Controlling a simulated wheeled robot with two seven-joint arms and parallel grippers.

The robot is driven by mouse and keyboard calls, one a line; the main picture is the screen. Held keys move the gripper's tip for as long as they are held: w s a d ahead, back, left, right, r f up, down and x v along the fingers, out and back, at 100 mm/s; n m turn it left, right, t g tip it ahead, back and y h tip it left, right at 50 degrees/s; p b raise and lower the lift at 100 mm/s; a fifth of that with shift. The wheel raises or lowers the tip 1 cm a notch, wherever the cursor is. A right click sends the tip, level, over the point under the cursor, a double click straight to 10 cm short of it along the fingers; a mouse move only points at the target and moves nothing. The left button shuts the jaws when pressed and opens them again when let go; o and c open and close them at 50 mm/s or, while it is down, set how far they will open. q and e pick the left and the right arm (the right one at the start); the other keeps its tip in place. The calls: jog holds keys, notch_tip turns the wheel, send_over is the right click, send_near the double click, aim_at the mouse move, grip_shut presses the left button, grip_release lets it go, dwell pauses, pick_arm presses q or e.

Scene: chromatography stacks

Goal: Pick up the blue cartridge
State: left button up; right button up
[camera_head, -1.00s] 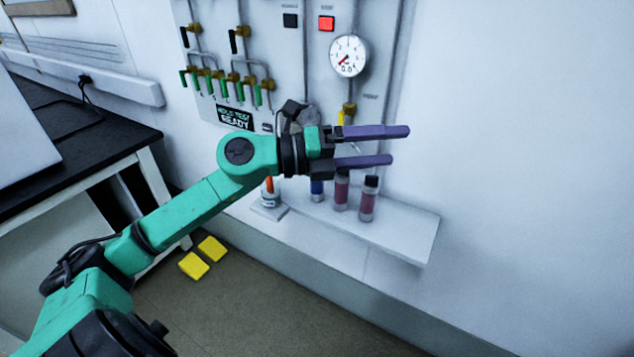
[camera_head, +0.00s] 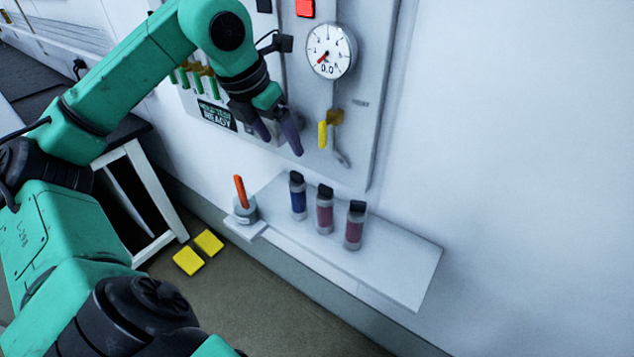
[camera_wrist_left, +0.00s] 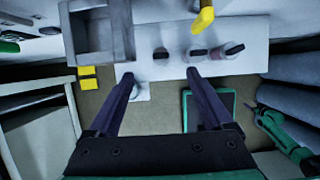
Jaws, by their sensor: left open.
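The blue cartridge (camera_head: 298,196) stands upright on the white wall shelf (camera_head: 405,270), leftmost in a row with two dark-red cartridges, the middle one (camera_head: 324,210) and the right one (camera_head: 354,227). My left gripper (camera_head: 281,143) is open and empty, its purple fingers pointing down, above the shelf and apart from the blue cartridge. In the left wrist view, the fingers (camera_wrist_left: 159,76) are spread, and a dark cap, likely the blue cartridge's (camera_wrist_left: 161,53), shows just beyond the gap between them. A small green arm, likely my right one, shows at the right edge there; its jaws are unclear.
A grey holder with an orange-handled tool (camera_head: 241,195) stands at the shelf's left end. The wall panel has a gauge (camera_head: 331,50) and a yellow-handled valve (camera_head: 323,135) close to my left gripper. Yellow blocks (camera_head: 188,261) lie on the floor. The shelf's right part is clear.

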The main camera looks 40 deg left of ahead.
pick_arm(q)
send_over(295, 176)
jog(key=s, duration=0.3)
notch_tip(295, 176, down, 6)
jog(key=x, duration=0.4)
jog(key=p+x, duration=0.1)
jog(key=x, duration=0.2)
jog(key=shift+w+r, duration=0.1)
jog(key=shift+w, duration=0.25)
jog(key=shift+w+f, duration=0.2)
jog(key=shift+f, duration=0.15)
grip_shut()
pick_arm(e)
jog(key=shift+s+r, duration=0.25)
jog(key=shift+s, duration=0.25)
jog(key=shift+s+r, duration=0.25)
jog(key=shift+s, duration=0.25)
pick_arm(q)
jog(key=shift+r, duration=0.1)
pick_arm(e)
jog(key=shift+d, duration=0.1)
